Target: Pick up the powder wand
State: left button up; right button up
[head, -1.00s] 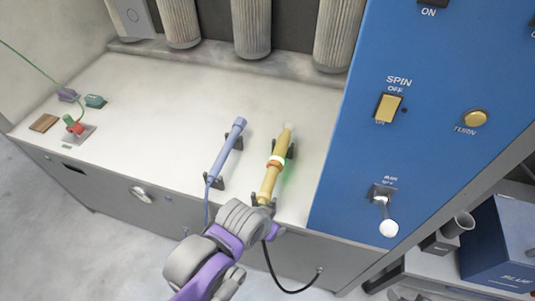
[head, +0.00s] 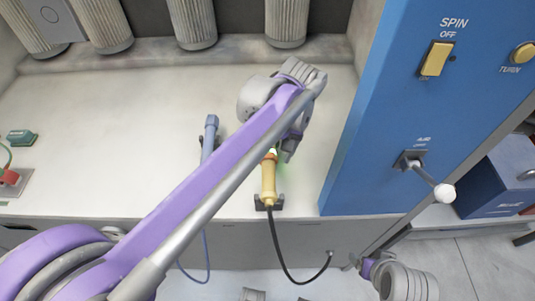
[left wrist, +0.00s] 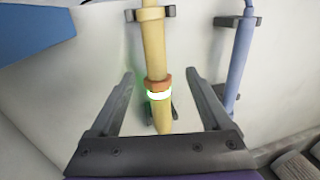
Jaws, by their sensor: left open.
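Two wands rest in holders on the white bench, a yellow one and a blue one; no label shows which holds powder. The yellow wand (head: 268,184) has an orange collar and a lit green-white ring. In the left wrist view my left gripper (left wrist: 160,75) is open, and the yellow wand (left wrist: 153,50) runs between the spread fingers, not gripped. The blue wand (head: 210,135) lies to the left, partly behind my arm, and right in the wrist view (left wrist: 238,55).
A black hose (head: 277,250) hangs from the yellow wand to the bench front. A blue panel (head: 385,130) with switches and an air lever (head: 430,178) stands close on the right. Pleated filters (head: 195,25) line the back. The bench left of the wands is largely clear.

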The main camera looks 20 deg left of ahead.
aim_at(270, 171)
pick_arm(q)
jog(key=f, duration=0.5)
jog(key=f+b, duration=0.1)
jog(key=f, duration=0.2)
jog(key=shift+s+a, duration=0.1)
jog(key=shift+a, duration=0.3)
grip_shut()
